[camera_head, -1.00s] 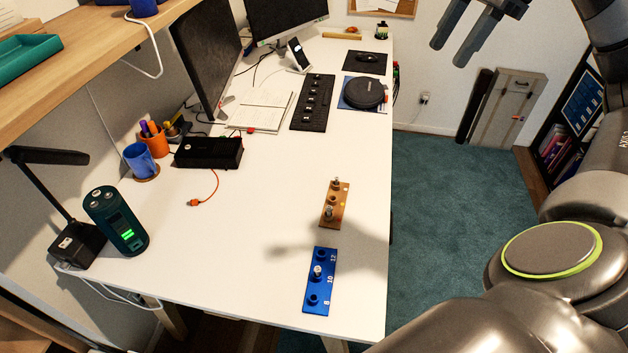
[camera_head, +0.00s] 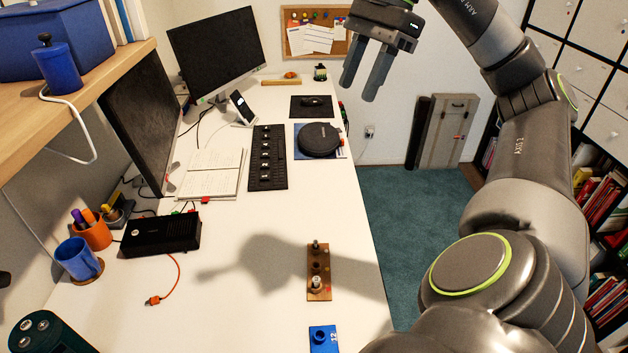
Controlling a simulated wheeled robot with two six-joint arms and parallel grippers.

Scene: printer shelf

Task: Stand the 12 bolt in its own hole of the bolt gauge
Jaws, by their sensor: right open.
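The blue bolt gauge (camera_head: 323,347) lies on the white desk at the bottom edge of the head view. Only its end marked 12 shows, with a dark hole there and no bolt seen in it; the rest is cut off. A wooden bolt holder (camera_head: 326,293) lies behind it. One bolt (camera_head: 316,246) stands at its far end and another bolt (camera_head: 316,285) at its near end, with a dark hole between. I cannot read the bolts' sizes. My right gripper (camera_head: 363,84) is open and empty, high above the desk's right side. My left gripper is out of view.
A black box (camera_head: 160,235) with an orange cable, a blue mug (camera_head: 77,259) and an orange pen cup (camera_head: 94,234) stand at left. A keyboard (camera_head: 268,158) and a round black device (camera_head: 319,139) lie farther back. The desk around the holder is clear.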

